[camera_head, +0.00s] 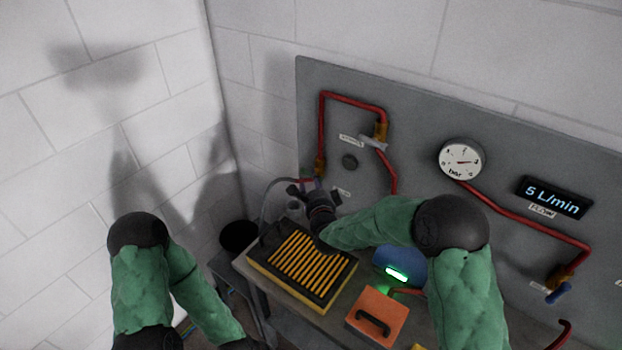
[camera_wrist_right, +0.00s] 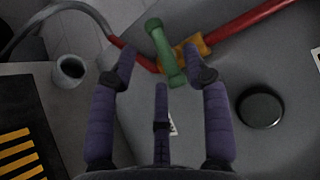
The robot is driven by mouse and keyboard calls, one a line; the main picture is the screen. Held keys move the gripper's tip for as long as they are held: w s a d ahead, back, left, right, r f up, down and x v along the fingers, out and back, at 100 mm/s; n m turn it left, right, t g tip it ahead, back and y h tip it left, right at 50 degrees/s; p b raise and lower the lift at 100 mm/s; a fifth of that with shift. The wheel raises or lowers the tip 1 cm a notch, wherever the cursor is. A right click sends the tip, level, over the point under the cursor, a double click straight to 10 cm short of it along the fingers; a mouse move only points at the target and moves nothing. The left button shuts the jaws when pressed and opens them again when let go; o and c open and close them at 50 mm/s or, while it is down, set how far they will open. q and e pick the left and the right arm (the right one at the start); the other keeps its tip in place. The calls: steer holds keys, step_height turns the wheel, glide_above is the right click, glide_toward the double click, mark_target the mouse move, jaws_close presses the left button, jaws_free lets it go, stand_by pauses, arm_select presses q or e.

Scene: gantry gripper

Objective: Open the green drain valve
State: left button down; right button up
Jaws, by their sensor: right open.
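The green drain valve handle (camera_wrist_right: 160,48) shows in the right wrist view, a short bar tilted across a brass fitting (camera_wrist_right: 190,50) on the red pipe. In the head view the handle is hidden or too small to make out near the brass fitting (camera_head: 319,166). My right gripper (camera_head: 309,191) reaches to the lower left of the grey panel. In the right wrist view its purple fingers (camera_wrist_right: 163,75) are spread open. The handle appears between and just beyond the fingertips; I cannot tell whether they touch. My left gripper is out of view.
A yellow-and-black ribbed tray (camera_head: 300,262), an orange box with a handle (camera_head: 377,316) and a blue object with a green light (camera_head: 402,262) crowd the bench below. A gauge (camera_head: 460,159) and flow display (camera_head: 554,197) are on the panel. A round black knob (camera_wrist_right: 260,108) is right of the fingers.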

steer(key=shift+x, duration=1.6)
